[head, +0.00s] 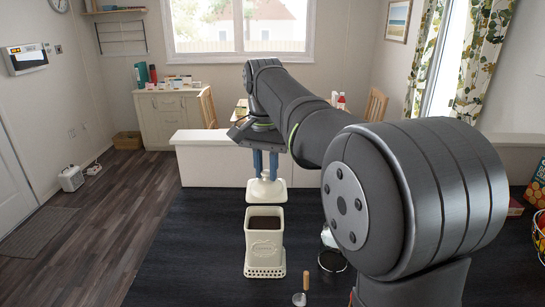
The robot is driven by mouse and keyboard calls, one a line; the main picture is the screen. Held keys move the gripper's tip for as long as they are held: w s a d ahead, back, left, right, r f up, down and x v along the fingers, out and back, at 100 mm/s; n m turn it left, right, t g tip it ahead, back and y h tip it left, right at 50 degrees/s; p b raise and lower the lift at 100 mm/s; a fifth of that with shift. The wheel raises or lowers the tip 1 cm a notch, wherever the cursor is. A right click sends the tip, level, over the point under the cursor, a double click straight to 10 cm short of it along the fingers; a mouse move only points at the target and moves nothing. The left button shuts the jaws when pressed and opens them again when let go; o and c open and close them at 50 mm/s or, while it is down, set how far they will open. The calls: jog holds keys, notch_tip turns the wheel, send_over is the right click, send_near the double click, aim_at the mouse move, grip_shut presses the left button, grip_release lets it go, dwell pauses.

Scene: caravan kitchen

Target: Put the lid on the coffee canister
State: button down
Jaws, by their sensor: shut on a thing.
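The coffee canister (265,247) is a cream, square, upright container with an oval mark on its front and a row of holes near its base. It stands on the dark counter, its top open and dark coffee showing inside. My gripper (266,174) points down with blue fingers, shut on the cream lid (266,192) by its knob. The lid is level and appears above and a little behind the canister's opening, apart from it. The exact depth between them cannot be told from this view.
A small scoop with a wooden handle (305,283) lies right of the canister. A glass vessel (331,258) stands beside it, partly hidden by my arm. The dark counter (190,270) is clear to the left. A wire fruit basket (540,232) is at the far right.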

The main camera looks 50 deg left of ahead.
aim_at(264, 190)
jog(key=shift+s+a+f, duration=0.1)
jog(key=shift+s+f, duration=0.05)
jog(key=shift+f, duration=0.25)
jog(key=shift+s+a+f, duration=0.1)
jog(key=shift+f, duration=3.1)
jog(key=shift+f, duration=0.55)
jog(key=c, duration=1.5)
grip_release()
jog(key=shift+a+r, duration=0.1)
jog(key=shift+r, duration=5.4)
jog(key=shift+f, duration=0.1)
notch_tip(264, 190, down, 9)
jog(key=shift+r, duration=0.1)
